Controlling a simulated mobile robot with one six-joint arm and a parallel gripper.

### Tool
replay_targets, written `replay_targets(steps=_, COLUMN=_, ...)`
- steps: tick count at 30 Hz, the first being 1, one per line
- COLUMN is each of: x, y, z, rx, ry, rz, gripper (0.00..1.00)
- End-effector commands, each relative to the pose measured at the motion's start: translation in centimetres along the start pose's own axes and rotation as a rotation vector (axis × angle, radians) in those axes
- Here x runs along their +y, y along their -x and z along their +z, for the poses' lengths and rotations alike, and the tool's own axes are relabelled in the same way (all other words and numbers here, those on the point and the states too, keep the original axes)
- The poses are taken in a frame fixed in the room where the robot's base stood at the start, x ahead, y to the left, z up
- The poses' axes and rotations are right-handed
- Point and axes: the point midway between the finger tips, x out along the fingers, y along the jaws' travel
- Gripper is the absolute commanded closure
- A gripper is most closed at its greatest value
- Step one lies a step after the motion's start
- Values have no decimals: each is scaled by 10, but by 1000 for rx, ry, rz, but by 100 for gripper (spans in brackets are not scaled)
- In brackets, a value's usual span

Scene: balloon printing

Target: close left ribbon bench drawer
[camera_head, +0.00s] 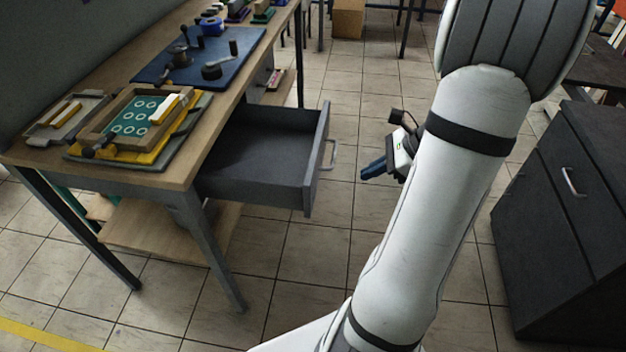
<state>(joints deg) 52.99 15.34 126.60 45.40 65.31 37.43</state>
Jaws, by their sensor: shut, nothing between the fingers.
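A dark grey drawer (262,160) stands pulled out from under the wooden-topped bench (178,165) on the left. It looks empty inside. Its front panel faces right and carries a light metal bar handle (332,155). My gripper (372,169), with blue fingers, is to the right of the drawer front and apart from it, with the fingers pointing left toward the handle side. The fingers are together and hold nothing. My white arm hides part of the floor behind it.
A screen-print frame (100,121) and a blue mat with tools (170,68) lie on the bench. A dark cabinet with a handle (545,215) stands on the right. Tiled floor (352,105) is open between bench and cabinet. A cardboard box (348,18) is at the back.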

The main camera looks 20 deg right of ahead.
Motion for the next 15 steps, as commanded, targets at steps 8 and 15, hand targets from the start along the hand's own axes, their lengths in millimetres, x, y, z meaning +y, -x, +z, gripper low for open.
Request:
replay_targets(steps=8, x=-5, y=-23, z=-10, rx=-25, ry=-60, rz=-18, gripper=100)
replay_targets(steps=15, x=-5, y=-75, z=-10, rx=-23, ry=-56, rz=-15, gripper=100)
